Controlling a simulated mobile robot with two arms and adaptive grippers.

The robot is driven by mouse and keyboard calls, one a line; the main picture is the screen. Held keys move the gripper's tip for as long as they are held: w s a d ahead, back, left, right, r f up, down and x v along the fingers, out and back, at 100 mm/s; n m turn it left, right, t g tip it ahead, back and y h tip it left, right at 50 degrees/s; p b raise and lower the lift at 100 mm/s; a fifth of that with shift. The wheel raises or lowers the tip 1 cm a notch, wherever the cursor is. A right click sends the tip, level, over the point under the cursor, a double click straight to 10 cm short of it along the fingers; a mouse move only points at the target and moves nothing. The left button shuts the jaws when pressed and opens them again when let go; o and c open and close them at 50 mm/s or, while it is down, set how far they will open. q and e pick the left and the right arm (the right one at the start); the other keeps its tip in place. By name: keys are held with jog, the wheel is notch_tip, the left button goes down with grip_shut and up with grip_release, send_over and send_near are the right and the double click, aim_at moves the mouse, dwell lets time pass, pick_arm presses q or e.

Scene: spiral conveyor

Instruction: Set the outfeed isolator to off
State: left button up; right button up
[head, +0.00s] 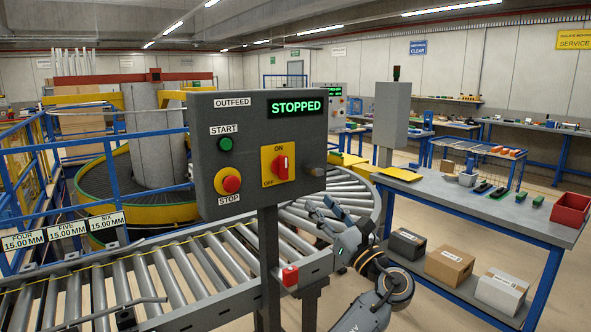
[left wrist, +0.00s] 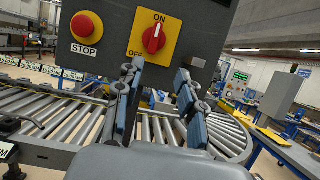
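The outfeed isolator is a red rotary knob (head: 282,163) on a yellow plate (head: 268,153), marked ON at the top and OFF at the lower left. In the left wrist view the red knob (left wrist: 154,39) stands nearly upright, its white mark toward ON. It sits on the grey outfeed panel (head: 215,108), whose display reads STOPPED (head: 296,107). My left gripper (head: 326,208) is below and right of the knob, apart from it. In the left wrist view its two blue-padded fingers (left wrist: 160,72) are spread with nothing between them. My right gripper is not in view.
A green START button (head: 225,144) and a red STOP button (head: 231,184) are left of the isolator. A dark fitting (head: 314,171) projects from the panel's right side. The roller conveyor (head: 190,270) runs beneath. A workbench (head: 480,205) with a red bin (head: 570,210) stands right.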

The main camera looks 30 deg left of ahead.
aim_at(286, 165)
pick_arm(q)
jog(key=shift+g+y, duration=0.3)
jog(key=shift+g, duration=0.1)
jog(key=p+x, duration=0.1)
jog(key=x, duration=0.3)
jog(key=p+x, duration=0.1)
jog(key=x, duration=0.3)
jog(key=r+p+x, duration=0.1)
jog(key=p+x, duration=0.1)
jog(key=x, duration=0.2)
jog(key=shift+s+a+r, duration=0.15)
jog(key=shift+s+r, duration=0.05)
jog(key=shift+s, duration=0.05)
jog(key=shift+x, duration=0.75)
jog(key=shift+w+f, duration=0.1)
jog(key=shift+f, duration=0.05)
grip_shut()
